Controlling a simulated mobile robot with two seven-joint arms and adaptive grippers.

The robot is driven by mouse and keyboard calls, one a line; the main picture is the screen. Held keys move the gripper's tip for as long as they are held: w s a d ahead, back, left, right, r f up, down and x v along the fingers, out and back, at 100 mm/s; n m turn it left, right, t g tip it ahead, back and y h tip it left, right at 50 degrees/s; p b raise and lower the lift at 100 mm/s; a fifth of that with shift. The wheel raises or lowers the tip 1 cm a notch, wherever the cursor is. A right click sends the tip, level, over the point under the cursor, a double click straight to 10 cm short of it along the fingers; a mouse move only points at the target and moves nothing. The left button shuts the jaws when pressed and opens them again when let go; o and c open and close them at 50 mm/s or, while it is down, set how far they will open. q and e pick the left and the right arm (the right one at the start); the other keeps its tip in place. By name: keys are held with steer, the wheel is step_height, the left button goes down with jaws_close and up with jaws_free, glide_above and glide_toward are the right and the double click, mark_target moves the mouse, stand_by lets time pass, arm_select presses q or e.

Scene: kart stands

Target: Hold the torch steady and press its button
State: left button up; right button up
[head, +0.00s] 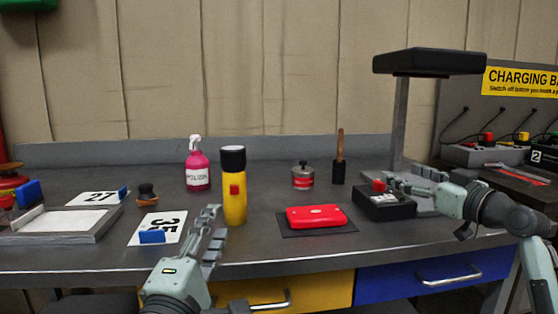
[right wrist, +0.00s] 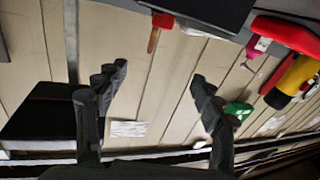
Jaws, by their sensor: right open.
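The torch (head: 236,208) stands upright on the bench, yellow with a black head and a red button (head: 234,190) facing me. It also shows at the right edge of the right wrist view (right wrist: 292,75). My left gripper (head: 215,222) is just left of the torch's body, seen nearly edge-on. Whether it touches the torch or how far its fingers are apart is unclear. My right gripper (head: 412,183) is well to the right of the torch, by the black box with a red knob. In the right wrist view its fingers (right wrist: 157,75) are spread and empty.
A red case (head: 316,216) lies on a dark mat right of the torch. A black box (head: 384,203) and lamp post (head: 400,120) stand further right. A pink spray bottle (head: 197,168) and a tin (head: 303,178) are behind. Number cards (head: 150,222) lie left.

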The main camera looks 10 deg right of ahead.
mark_target(243, 159)
steer(key=w+a+r+n+g+y, duration=0.2)
steer(key=a+r+n+y, duration=0.15)
steer(key=a, duration=1.15)
steer(key=w+a+r+n+g+y, duration=0.15)
steer(key=a+r+y, duration=0.3)
steer(key=a, duration=1.15)
steer(key=shift+g, duration=0.75)
steer(key=f, duration=0.1)
steer(key=a+f, duration=0.2)
steer(key=shift+s+a+f, duration=0.2)
steer(key=shift+s+f, duration=0.1)
steer(key=shift+f, duration=0.1)
steer(key=shift+w+a+f, duration=0.1)
steer(key=shift+a+f, duration=0.05)
steer(key=shift+a, duration=0.1)
steer(key=x, duration=0.7)
steer(key=shift+w+a, duration=0.1)
steer(key=shift+c, duration=0.6)
jaws_close()
arm_select(q)
jaws_close()
